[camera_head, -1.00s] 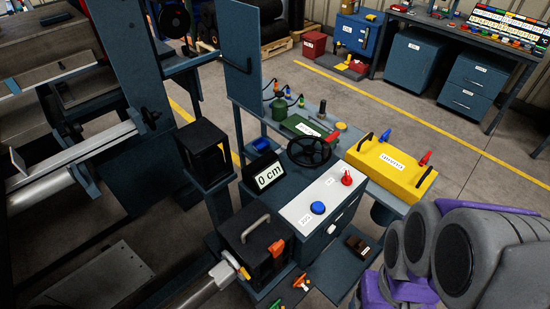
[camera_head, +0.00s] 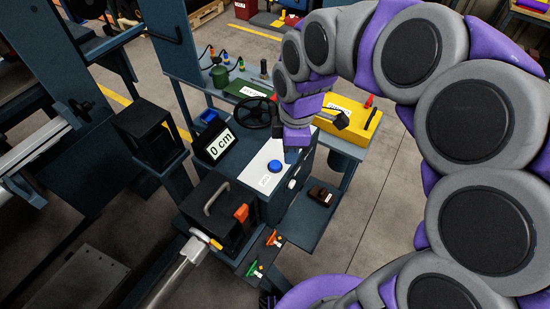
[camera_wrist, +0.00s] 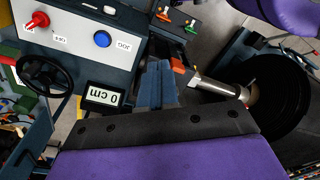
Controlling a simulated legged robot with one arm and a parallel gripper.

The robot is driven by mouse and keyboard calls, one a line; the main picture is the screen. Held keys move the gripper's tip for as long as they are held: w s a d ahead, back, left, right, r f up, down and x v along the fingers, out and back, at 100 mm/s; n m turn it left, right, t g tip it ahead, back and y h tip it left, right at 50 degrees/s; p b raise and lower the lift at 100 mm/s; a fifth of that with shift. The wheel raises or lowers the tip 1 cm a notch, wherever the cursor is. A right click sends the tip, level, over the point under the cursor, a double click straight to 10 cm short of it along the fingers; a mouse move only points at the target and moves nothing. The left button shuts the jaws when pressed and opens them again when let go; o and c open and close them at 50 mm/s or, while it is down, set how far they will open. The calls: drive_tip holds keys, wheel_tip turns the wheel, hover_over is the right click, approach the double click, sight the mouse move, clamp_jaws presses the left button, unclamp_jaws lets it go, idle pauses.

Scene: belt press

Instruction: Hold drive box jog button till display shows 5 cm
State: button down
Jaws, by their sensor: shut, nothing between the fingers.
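The drive box (camera_head: 262,160) has a pale top panel with the round blue jog button (camera_head: 275,166). In the wrist view the button (camera_wrist: 102,39) has a "JOG" label beside it. The tilted display (camera_head: 218,146) reads "0 cm"; it also shows in the wrist view (camera_wrist: 104,95). My gripper (camera_head: 292,156) hangs over the right part of the panel, up and right of the button in the head view. In the wrist view my shut, empty fingers (camera_wrist: 157,80) are to the right of the button and apart from it. A red knob (camera_wrist: 38,20) is on the same panel, hidden by my arm in the head view.
A black handwheel (camera_head: 257,112) stands behind the panel. A black box with a handle (camera_head: 215,210) and an orange clip is in front. A yellow case (camera_head: 335,118) sits to the right, partly behind my arm. Small green and orange pieces (camera_head: 262,258) lie at the front.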

drive_tip(key=w+a+f+n, duration=0.1)
drive_tip(key=w+f+n, duration=0.4)
drive_tip(key=w, duration=0.3)
drive_tip(key=w+a+f+n, duration=0.1)
drive_tip(key=w+f+n, duration=0.4)
drive_tip(key=w, duration=0.3)
drive_tip(key=shift+w+a+f+n+t+h, duration=0.2)
drive_tip(key=shift+w+f+n+t+h, duration=0.15)
drive_tip(key=shift+n, duration=0.25)
drive_tip(key=shift+f, duration=0.1)
